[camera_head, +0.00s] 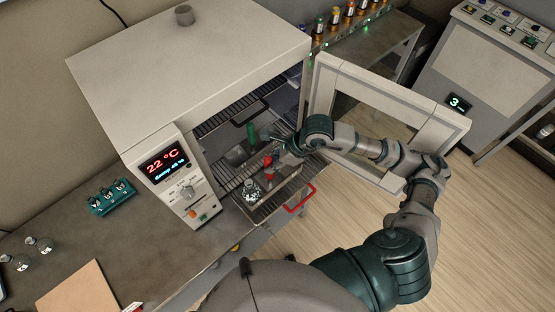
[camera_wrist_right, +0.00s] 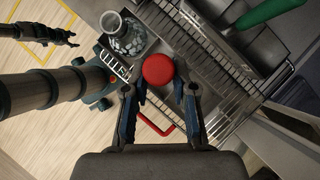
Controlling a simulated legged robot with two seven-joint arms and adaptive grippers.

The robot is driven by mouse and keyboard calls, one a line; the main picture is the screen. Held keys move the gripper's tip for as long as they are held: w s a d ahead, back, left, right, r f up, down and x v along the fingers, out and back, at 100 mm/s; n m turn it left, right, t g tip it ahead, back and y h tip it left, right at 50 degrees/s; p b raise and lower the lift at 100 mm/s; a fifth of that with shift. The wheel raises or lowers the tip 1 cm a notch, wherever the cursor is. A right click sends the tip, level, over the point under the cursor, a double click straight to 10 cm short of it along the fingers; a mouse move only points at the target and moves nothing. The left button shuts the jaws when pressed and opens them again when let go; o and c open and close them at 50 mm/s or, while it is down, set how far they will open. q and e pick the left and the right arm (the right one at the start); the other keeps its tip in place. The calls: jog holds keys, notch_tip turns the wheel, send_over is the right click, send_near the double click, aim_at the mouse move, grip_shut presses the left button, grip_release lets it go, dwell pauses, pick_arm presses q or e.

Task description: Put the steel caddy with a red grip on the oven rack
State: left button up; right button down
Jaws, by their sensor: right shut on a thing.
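The steel caddy (camera_head: 276,206) is at the mouth of the open oven, with a glass flask (camera_head: 252,191) in its near end. Its upright red grip (camera_head: 268,163) has a round red top (camera_wrist_right: 158,69) in the wrist view. My right gripper (camera_head: 276,149) is shut on the red grip from above. The oven rack (camera_head: 236,181) is a wire shelf under and behind the caddy; I cannot tell whether the caddy touches it. A dark gripper, apparently my left gripper (camera_wrist_right: 65,35), shows small at the upper left of the wrist view, its jaw state unclear.
A second steel holder (camera_head: 236,155) with a green grip (camera_head: 251,134) stands deeper in the oven. A red U-shaped handle (camera_head: 301,197) sticks out in front. The control panel (camera_head: 178,180) flanks the opening on the left.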

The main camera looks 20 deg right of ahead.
jog(key=f, duration=0.1)
jog(key=w+d+f+p, duration=0.1)
jog(key=d+f, duration=0.1)
jog(key=shift+w+d+f, duration=0.1)
jog(key=shift+w+f, duration=0.25)
jog(key=shift+f, duration=0.05)
jog(key=c, duration=0.9)
grip_release()
jog(key=shift+c, duration=0.2)
jog(key=b+v, duration=0.1)
jog(key=v, duration=1.1)
